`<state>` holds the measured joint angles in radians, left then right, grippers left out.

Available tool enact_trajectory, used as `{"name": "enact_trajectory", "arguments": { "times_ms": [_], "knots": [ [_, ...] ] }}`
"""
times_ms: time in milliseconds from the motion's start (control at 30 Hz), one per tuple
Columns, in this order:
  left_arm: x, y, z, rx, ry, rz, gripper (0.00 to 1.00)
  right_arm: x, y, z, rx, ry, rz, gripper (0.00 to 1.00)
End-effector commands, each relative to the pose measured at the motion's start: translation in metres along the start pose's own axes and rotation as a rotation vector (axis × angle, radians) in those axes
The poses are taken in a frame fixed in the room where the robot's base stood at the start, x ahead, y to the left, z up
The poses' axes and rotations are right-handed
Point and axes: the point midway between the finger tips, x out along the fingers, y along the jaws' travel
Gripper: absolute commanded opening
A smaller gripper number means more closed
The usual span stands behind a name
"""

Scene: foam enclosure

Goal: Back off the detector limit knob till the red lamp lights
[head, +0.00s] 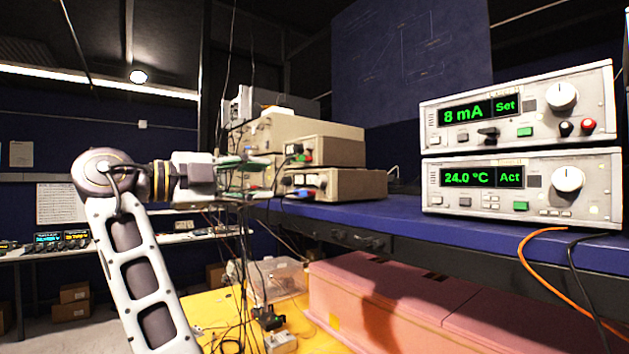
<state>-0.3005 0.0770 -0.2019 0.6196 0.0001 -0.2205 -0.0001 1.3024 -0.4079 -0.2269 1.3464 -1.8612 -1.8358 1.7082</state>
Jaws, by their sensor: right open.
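My right gripper (258,178) is open, at the end of the white and grey arm at left. Its fingers point right, in front of or beside the beige instruments; the gap to them is unclear. The upper beige instrument (335,150) and lower beige instrument (358,185) have small dark controls and coloured plugs. At right, the upper white unit reads 8 mA Set and has a white knob (562,96). The lower white unit reads 24.0 °C Act and has another white knob (568,179). I cannot tell which control is the detector limit knob. No lit red lamp is discernible. My left gripper is not in view.
The instruments stand on a blue shelf (400,211). Below it is a long pink foam enclosure (385,300) on a yellow surface (205,309). Thin cables hang around the gripper. An orange cable (525,262) and a black cable drop at right. The shelf's middle is clear.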

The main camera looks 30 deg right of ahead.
Motion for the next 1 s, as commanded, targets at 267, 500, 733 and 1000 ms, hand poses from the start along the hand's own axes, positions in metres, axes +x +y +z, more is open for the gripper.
{"name": "enact_trajectory", "arguments": {
  "times_ms": [267,500,733,1000],
  "knots": [
    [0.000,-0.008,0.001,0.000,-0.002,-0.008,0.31,0.001,0.001,0.001,-0.003,-0.001,-0.001,0.44],
    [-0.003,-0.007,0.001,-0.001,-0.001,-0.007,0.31,0.012,0.000,0.001,-0.004,-0.003,-0.001,0.44],
    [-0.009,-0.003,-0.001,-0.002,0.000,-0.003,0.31,0.038,0.000,0.001,-0.005,-0.001,0.000,0.44],
    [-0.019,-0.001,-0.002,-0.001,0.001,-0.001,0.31,0.074,-0.001,0.001,-0.005,-0.001,0.000,0.44]
  ]
}}
